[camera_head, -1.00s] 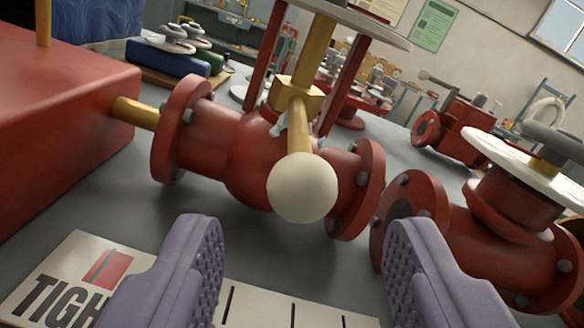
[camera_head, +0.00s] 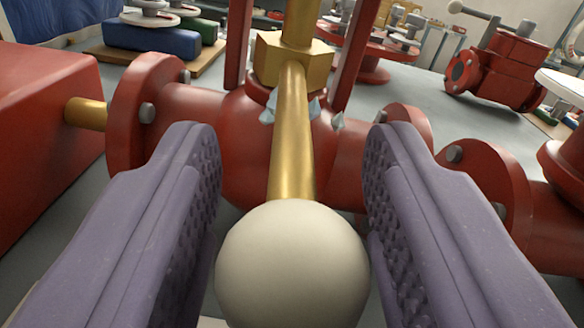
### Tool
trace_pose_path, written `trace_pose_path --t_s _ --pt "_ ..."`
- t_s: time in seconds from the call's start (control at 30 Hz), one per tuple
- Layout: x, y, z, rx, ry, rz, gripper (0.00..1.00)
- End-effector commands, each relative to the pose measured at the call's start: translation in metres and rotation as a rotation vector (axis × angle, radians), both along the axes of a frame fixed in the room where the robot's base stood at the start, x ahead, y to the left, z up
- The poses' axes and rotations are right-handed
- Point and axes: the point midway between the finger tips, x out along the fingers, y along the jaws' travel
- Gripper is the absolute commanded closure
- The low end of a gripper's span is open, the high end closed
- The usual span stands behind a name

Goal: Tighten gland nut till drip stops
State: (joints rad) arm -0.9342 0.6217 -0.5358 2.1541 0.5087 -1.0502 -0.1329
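The brass gland nut (camera_head: 291,62) sits around the stem on top of the red valve body (camera_head: 243,140). A brass lever (camera_head: 291,130) runs from the nut toward me and ends in a cream ball knob (camera_head: 292,265). Several pale blue drips (camera_head: 314,108) show at the neck below the nut. My gripper (camera_head: 293,165) is open, with one purple ridged finger on each side of the lever and knob. Gaps show between the fingers and the lever. Whether the knob touches the right finger I cannot tell.
A red box (camera_head: 45,140) joined by a brass pipe (camera_head: 86,114) stands at the left. Another red flanged valve (camera_head: 490,190) is close at the right. A red valve (camera_head: 497,65) lies farther back. Blue and green blocks (camera_head: 150,40) stand at the back left.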

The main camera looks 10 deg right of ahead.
Motion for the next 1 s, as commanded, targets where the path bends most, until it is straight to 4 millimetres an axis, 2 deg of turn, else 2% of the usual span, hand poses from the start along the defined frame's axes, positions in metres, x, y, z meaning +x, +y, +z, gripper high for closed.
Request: trace_pose_path --t_s 0.03,0.1,0.2,0.4,0.7,1.0 --pt "0.000 0.000 0.000 0.000 0.000 0.000 0.65" --pt "0.000 0.000 0.000 0.000 0.000 0.000 0.81" --pt "0.000 0.000 0.000 0.000 0.000 0.000 1.00" --pt "0.000 0.002 0.001 0.000 -0.001 -0.011 1.00" --pt "0.002 0.022 0.003 0.001 -0.003 -0.165 1.00" --pt "0.001 0.024 0.000 0.001 -0.001 -0.193 1.00"
